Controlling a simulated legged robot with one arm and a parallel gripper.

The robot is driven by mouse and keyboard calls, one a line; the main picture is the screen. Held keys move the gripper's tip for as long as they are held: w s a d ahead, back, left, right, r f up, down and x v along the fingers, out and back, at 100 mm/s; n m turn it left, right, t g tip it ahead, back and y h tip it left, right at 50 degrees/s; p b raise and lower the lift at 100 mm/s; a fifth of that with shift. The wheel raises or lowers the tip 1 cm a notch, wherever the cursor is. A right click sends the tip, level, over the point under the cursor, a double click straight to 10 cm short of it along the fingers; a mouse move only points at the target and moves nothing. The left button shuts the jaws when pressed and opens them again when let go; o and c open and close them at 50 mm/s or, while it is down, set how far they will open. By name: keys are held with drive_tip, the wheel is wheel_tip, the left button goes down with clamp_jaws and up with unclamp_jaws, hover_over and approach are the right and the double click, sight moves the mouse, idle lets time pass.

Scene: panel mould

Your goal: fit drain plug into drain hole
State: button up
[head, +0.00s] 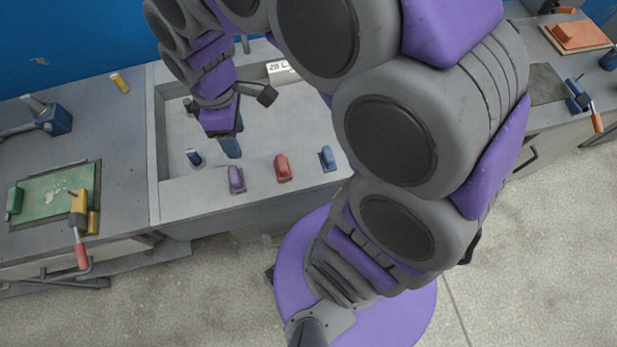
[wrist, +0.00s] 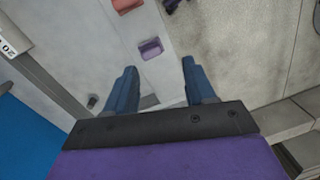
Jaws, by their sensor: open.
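A purple block (head: 236,179), a red block (head: 282,168) and a blue block (head: 327,159) stand along the mould's near ledge. A yellow clamp (head: 80,210) stands by a green plate (head: 55,192) on the left. A white label (head: 279,67) is at the back.

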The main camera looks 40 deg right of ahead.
drive_tip(key=s+d+r+m, duration=0.1)
drive_tip(key=s+d+m, duration=0.1)
drive_tip(key=s+m, duration=0.3)
drive_tip(key=s+d+r+m, duration=0.1)
drive_tip(key=s+d+m, duration=0.2)
drive_tip(key=s, duration=0.9)
drive_tip(key=m, duration=0.3)
drive_tip(key=shift+s+d+g, duration=0.25)
drive_tip(key=shift+g, duration=0.05)
drive_tip(key=shift+c, duration=0.9)
drive_tip(key=shift+d+m, duration=0.1)
drive_tip(key=shift+m, duration=0.2)
drive_tip(key=shift+c, duration=0.3)
